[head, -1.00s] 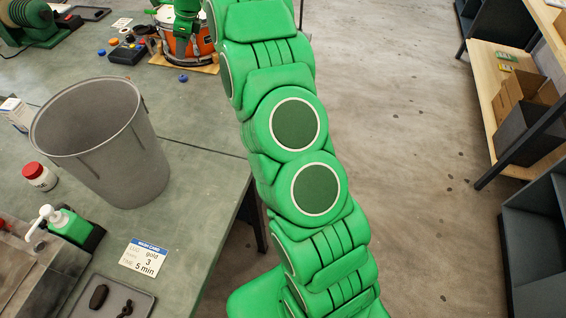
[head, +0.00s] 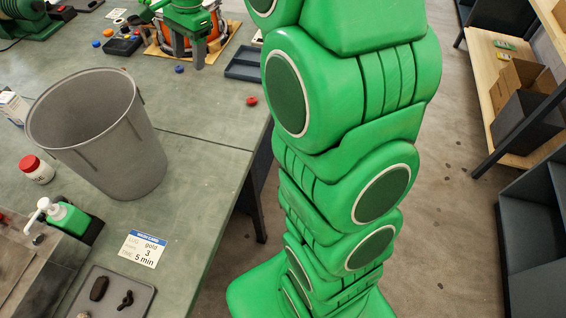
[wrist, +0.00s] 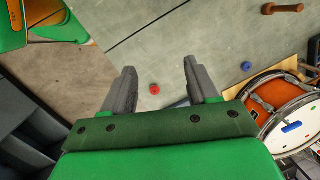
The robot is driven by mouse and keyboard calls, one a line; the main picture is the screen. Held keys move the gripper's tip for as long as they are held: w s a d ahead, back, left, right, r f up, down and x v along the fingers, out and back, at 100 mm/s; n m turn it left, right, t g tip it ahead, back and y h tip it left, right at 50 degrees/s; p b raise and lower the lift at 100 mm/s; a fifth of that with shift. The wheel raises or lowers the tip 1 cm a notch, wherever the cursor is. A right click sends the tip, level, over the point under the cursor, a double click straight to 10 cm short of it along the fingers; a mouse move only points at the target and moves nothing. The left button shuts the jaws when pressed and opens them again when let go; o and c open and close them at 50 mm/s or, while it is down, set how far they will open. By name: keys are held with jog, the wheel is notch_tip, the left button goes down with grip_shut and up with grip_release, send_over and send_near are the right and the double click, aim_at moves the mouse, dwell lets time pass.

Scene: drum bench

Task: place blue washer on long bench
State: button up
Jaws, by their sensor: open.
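A small blue washer (head: 179,69) lies on the grey-green long bench (head: 205,120), in front of the drum. In the wrist view the washer (wrist: 247,66) is right of and beyond the fingers, apart from them. My gripper (head: 182,50) is above the bench near the drum in the head view. In the wrist view my gripper (wrist: 162,78) has its two fingers spread, with nothing held between them. A red washer (wrist: 155,89) on the bench shows in the gap between the fingers, well below them; it is also near the bench edge in the head view (head: 252,100).
An orange drum (head: 214,28) stands on a wooden board behind the blue washer. A dark tray (head: 244,64) lies right of it. A large grey bin (head: 100,135) stands at left. Bare bench lies between bin and red washer. Shelves with boxes (head: 520,85) stand across the aisle.

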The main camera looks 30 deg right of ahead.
jog(key=s+d+f+n+g+h, duration=0.1)
jog(key=s+n, duration=0.5)
jog(key=s, duration=1.2)
jog(key=s+d+f+n+g+h, duration=0.1)
jog(key=s+d+n, duration=0.2)
jog(key=s, duration=1.6)
jog(key=n, duration=0.3)
jog(key=shift+f+n, duration=0.3)
jog(key=shift+f, duration=0.1)
